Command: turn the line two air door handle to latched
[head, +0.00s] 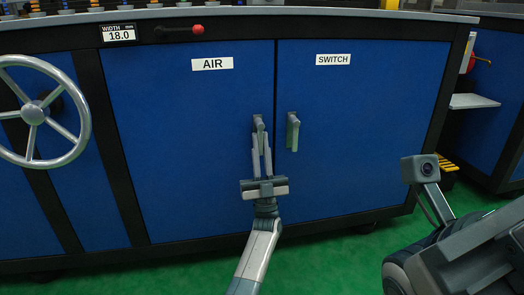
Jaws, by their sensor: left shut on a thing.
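The air door (185,140) is a blue panel with a white AIR label (212,64). Its grey handle (258,121) is at the door's right edge, and its top end shows above my fingers. My left gripper (260,134) reaches up from below and is shut on this handle. The fingers hide much of the handle, so its exact angle is hard to tell. Parts of my right arm show at the lower right, but its fingertips are not in view.
The switch door (355,140) is just to the right, with its own upright grey handle (293,132) close to my left gripper. A grey handwheel (34,113) is at the left. A red-knobbed lever (197,30) and a width display (119,33) are above. Green floor is below.

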